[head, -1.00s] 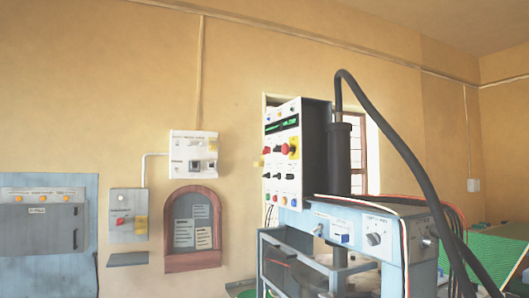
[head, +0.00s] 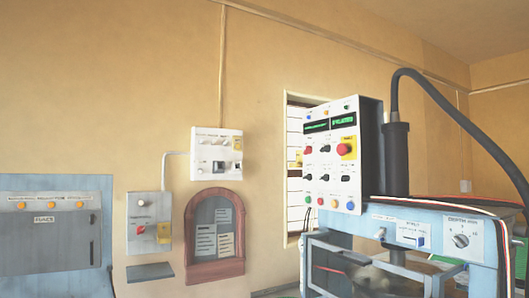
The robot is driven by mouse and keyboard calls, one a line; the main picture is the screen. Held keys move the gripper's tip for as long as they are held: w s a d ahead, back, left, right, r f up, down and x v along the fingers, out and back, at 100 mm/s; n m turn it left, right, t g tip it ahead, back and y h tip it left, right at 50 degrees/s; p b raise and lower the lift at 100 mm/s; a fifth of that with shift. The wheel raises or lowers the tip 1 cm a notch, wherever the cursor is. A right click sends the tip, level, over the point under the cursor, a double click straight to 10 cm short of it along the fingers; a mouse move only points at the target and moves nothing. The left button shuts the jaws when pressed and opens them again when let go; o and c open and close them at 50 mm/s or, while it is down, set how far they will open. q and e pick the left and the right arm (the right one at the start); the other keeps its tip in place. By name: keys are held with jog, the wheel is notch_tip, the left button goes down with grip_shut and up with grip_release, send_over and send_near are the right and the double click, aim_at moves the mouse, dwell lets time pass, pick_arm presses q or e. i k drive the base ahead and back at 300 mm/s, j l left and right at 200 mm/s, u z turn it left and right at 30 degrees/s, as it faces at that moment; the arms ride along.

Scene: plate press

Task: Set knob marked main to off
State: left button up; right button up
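No label reading "main" can be made out, so I cannot tell which knob is so marked. A white control panel (head: 331,158) stands right of centre, with green displays, a red mushroom button (head: 343,149) on yellow and several small dark and red knobs. A grey wall box (head: 149,223) at the left carries a red knob (head: 139,229) and a yellow label. A white wall box (head: 216,153) above it has dark switches. A dial knob (head: 461,241) sits on the blue press body. Neither gripper shows in the head view.
A blue-grey cabinet (head: 50,240) fills the left edge. An arched red-framed notice board (head: 188,251) hangs between it and the press. A blue press frame (head: 318,268) and a thick black hose (head: 439,98) take up the right.

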aim_at(309, 150)
jog(key=i+j+u, duration=0.1)
jog(key=i+j, duration=0.15)
jog(key=i, duration=0.2)
jog(key=i+j, duration=0.2)
jog(key=i, duration=0.25)
jog(key=i+j+u, duration=0.15)
jog(key=i, duration=0.3)
jog(key=j, duration=0.1)
